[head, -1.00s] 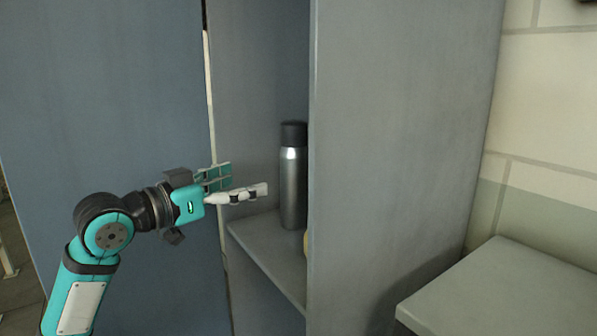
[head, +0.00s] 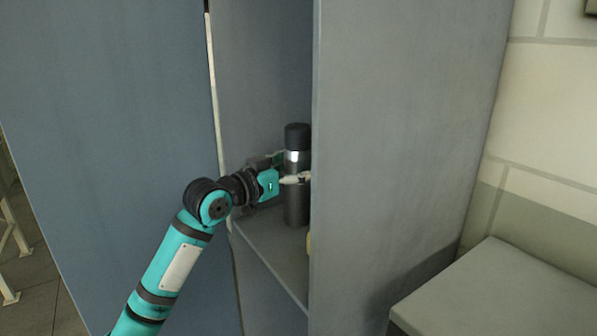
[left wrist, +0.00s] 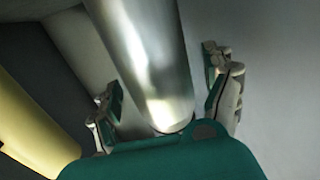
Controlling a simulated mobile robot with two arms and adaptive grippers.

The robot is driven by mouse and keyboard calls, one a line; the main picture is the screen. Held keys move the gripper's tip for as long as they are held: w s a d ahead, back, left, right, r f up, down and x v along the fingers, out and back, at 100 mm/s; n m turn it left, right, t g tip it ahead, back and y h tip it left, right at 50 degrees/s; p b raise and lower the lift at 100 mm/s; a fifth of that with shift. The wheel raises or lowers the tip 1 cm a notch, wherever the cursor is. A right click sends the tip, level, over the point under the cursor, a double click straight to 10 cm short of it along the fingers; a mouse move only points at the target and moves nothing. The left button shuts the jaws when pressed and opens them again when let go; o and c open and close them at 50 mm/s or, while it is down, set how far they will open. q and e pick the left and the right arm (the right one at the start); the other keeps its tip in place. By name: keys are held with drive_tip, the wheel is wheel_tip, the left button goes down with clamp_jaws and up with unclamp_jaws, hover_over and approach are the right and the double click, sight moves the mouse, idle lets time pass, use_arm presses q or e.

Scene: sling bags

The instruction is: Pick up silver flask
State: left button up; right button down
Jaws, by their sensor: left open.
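The silver flask (head: 296,208) stands upright on a shelf inside the grey locker in the head view. It has a dark cap. My left gripper (head: 292,172) reaches into the locker at the flask's upper body, with one finger in front of it. In the left wrist view the flask (left wrist: 150,60) lies between the two open fingers of my left gripper (left wrist: 168,98). A gap shows on the right side; contact on the left side cannot be told. My right gripper is not in view.
The locker shelf (head: 270,258) bears the flask. A yellow object (left wrist: 32,125) is close beside it, mostly hidden in the head view by the locker's side wall (head: 400,130). A blue door (head: 110,120) is at the left and a grey bench (head: 500,295) at the lower right.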

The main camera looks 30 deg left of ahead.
use_arm(q)
drive_tip(key=shift+s, duration=0.1)
drive_tip(key=shift+c, duration=0.7)
drive_tip(key=c, duration=1.5)
drive_tip(key=shift+r, duration=0.1)
drive_tip(key=shift+c, duration=0.2)
